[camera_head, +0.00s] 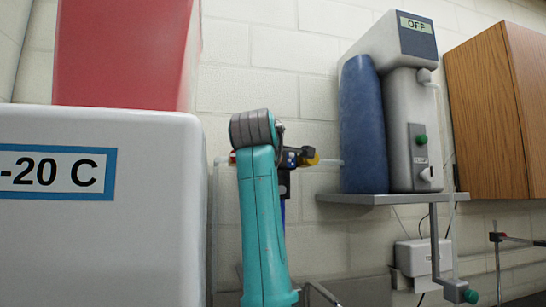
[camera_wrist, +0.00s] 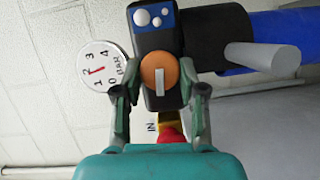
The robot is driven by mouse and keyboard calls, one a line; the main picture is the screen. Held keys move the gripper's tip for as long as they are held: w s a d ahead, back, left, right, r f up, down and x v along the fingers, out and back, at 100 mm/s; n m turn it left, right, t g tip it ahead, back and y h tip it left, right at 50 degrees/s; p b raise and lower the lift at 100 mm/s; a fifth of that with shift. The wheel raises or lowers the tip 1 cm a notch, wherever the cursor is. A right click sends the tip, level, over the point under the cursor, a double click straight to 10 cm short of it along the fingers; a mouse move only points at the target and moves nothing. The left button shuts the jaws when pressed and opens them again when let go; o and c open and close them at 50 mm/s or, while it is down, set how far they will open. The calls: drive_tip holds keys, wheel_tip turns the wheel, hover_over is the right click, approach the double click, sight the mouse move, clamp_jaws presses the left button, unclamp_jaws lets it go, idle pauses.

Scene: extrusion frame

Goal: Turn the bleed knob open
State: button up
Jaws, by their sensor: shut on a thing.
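In the wrist view my gripper (camera_wrist: 159,78) has one finger on each side of a round orange knob (camera_wrist: 158,68), which I take to be the bleed knob, and is shut on it. A pale grey bar mark on the knob's face points straight up and down in the picture. The knob sits on a black unit (camera_wrist: 158,38) with a blue badge and white discs. In the head view the unit (camera_head: 290,158) shows partly behind my teal arm, with a yellow part at its right. The knob and my fingertips are hidden there.
A round gauge (camera_wrist: 98,66) marked BAR, its red needle near 2, is close to my left finger. A red and yellow part (camera_wrist: 170,128) lies between my fingers. A white -20 C cabinet (camera_head: 90,230) stands left; a shelf (camera_head: 390,198) with a machine is at right.

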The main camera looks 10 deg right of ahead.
drive_tip(key=shift+f+n, duration=0.1)
drive_tip(key=shift+n, duration=0.5)
drive_tip(key=o, duration=1.1)
drive_tip(key=shift+v, duration=3.75)
drive_tip(key=shift+f, duration=0.2)
drive_tip(key=shift+s, duration=0.1)
